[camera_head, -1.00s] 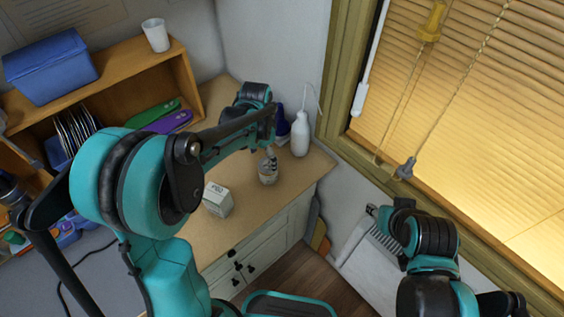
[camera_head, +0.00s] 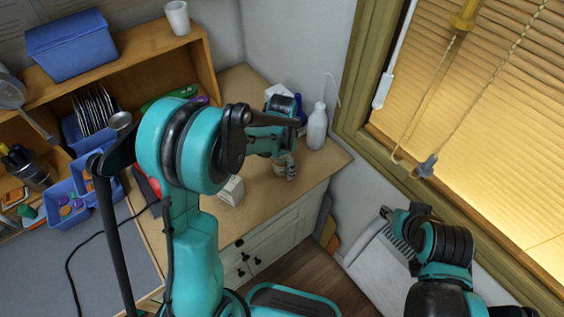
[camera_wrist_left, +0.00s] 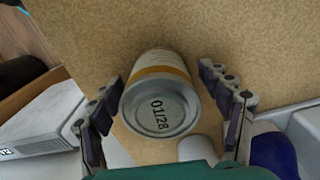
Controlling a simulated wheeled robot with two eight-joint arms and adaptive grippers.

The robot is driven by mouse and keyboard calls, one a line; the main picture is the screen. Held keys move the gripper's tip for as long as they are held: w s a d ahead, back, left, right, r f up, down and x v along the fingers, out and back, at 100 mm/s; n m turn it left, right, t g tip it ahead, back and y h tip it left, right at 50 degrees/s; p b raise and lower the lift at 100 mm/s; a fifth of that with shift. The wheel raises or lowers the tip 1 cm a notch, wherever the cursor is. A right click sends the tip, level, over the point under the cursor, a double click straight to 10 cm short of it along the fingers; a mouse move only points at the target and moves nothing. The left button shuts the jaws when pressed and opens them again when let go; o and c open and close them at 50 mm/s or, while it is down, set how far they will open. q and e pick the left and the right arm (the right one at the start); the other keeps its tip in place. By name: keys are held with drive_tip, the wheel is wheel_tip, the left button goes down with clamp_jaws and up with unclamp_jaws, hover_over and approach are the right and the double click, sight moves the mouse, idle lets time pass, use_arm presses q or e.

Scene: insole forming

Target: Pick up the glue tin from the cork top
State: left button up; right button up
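The glue tin (camera_wrist_left: 160,105) shows in the left wrist view as a round grey metal end marked 01/28, with a cream and yellow-banded side. It stands on the cork top (camera_wrist_left: 250,38). My left gripper (camera_wrist_left: 165,108) is open, with one finger on each side of the tin and a visible gap on both sides. In the head view the tin (camera_head: 279,167) is small and partly hidden by my left gripper (camera_head: 289,172). My right arm is at the lower right of the head view; its finger opening is not clear.
A white bottle (camera_head: 317,127) stands behind the tin near the wall. A small white box (camera_head: 231,190) is to the left of it. A wooden shelf with a blue bin (camera_head: 78,45) rises at the left. The cork top's right corner (camera_head: 325,160) is bare.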

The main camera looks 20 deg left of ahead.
use_arm(q)
drive_tip(key=c, duration=1.2)
drive_tip(key=shift+c, duration=0.2)
